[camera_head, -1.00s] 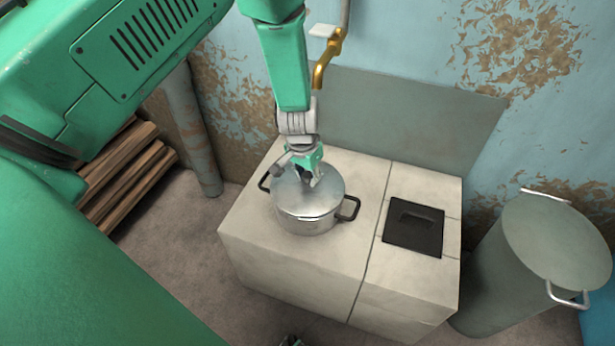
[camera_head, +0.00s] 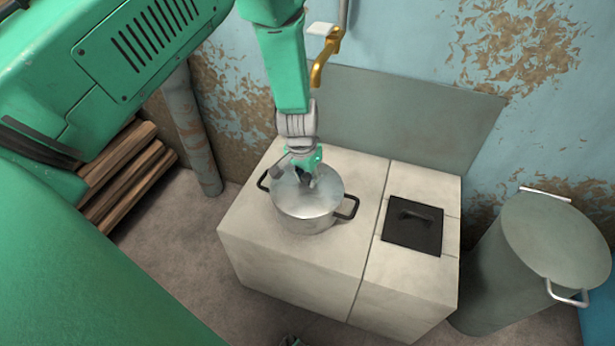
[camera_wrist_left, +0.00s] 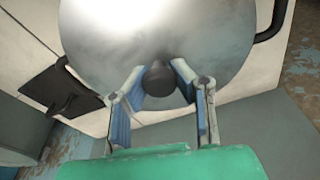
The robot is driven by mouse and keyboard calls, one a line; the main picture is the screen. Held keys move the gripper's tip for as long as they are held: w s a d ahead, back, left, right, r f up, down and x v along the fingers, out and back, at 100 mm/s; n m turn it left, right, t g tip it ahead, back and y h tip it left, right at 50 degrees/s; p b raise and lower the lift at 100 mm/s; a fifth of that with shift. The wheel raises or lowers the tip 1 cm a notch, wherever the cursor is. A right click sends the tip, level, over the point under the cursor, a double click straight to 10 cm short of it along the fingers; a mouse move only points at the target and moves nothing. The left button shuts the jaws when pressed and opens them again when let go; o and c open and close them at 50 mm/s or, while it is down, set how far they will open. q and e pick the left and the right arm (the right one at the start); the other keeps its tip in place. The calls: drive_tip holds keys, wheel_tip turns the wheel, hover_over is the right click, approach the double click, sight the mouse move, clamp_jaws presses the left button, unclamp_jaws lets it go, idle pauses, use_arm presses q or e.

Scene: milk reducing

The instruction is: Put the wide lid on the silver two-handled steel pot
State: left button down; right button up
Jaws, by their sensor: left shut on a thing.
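The silver steel pot (camera_head: 308,222) with two black side handles stands on the left part of the white stove. The wide grey metal lid (camera_head: 325,187) lies level over the pot's mouth. No gap between lid and rim shows in the head view. My left gripper (camera_head: 306,184) reaches down from above and is shut on the lid's dark knob. In the left wrist view the blue finger pads sit on both sides of the knob (camera_wrist_left: 159,78), over the lid (camera_wrist_left: 215,45). The pot's inside is hidden.
The white stove top (camera_head: 361,176) has free room around the pot. A black hatch (camera_head: 413,226) lies to its right. A brass tap (camera_head: 325,58) hangs behind. A tall lidded grey can (camera_head: 545,240) stands at right, and stacked firewood (camera_head: 125,175) at left.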

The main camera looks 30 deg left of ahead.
idle(0.4)
use_arm(q)
drive_tip(key=c, duration=0.6)
unclamp_jaws()
drive_tip(key=shift+c, duration=0.2)
drive_tip(key=shift+r+p, duration=0.15)
drive_tip(key=shift+p, duration=0.15)
drive_tip(key=shift+r+p, duration=1.9)
drive_tip(key=shift+r, duration=0.05)
drive_tip(key=shift+f, duration=0.1)
